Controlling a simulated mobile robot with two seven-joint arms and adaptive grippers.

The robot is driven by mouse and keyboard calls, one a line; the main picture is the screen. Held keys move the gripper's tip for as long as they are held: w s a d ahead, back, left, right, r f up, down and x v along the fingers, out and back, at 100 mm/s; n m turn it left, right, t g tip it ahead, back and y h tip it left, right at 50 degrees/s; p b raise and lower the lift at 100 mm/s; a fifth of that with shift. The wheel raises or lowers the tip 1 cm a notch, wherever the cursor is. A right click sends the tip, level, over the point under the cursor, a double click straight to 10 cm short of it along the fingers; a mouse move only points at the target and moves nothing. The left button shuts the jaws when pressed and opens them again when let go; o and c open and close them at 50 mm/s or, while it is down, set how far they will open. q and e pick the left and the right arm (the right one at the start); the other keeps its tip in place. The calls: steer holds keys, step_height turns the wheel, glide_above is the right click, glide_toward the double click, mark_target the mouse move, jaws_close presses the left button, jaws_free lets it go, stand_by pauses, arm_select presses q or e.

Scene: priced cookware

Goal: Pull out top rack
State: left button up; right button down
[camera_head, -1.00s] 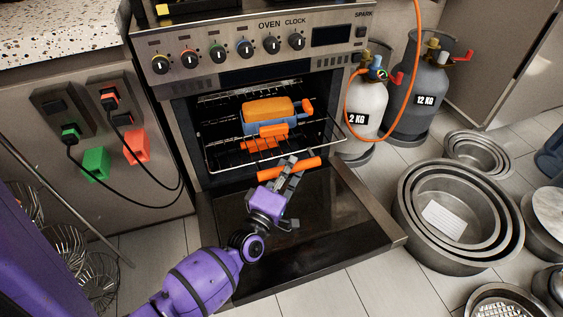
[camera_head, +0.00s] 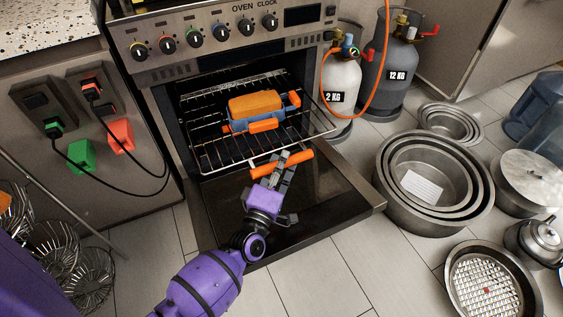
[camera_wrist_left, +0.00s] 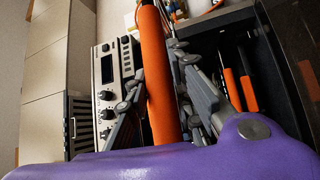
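The oven's top wire rack (camera_head: 215,150) sticks out of the oven over the open door. An orange bar handle (camera_head: 299,157) is at its front, and it also shows upright in the left wrist view (camera_wrist_left: 160,75). My left gripper (camera_head: 284,165) has its grey fingers on both sides of this handle and looks shut on it; the fingers also show in the left wrist view (camera_wrist_left: 155,110). A blue dish with an orange top (camera_head: 255,103) and orange grips sits on the rack. My right gripper is not in view.
The oven door (camera_head: 330,205) is folded down below the rack. Gas cylinders (camera_head: 388,70) with an orange hose stand right of the oven. Nested pans (camera_head: 435,190) and other cookware lie on the floor to the right. Wire whisks (camera_head: 85,275) are at lower left.

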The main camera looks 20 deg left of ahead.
arm_select(q)
steer(key=o, duration=0.6)
steer(key=s, duration=0.4)
steer(key=s+f, duration=0.1)
steer(key=s, duration=0.2)
steer(key=shift+d+p, duration=0.25)
steer(key=shift+p, duration=0.1)
steer(key=s, duration=0.4)
steer(key=s+f, duration=0.1)
steer(key=s, duration=0.6)
steer(key=shift+s+d+f, duration=0.3)
steer(key=shift+s+d, duration=0.1)
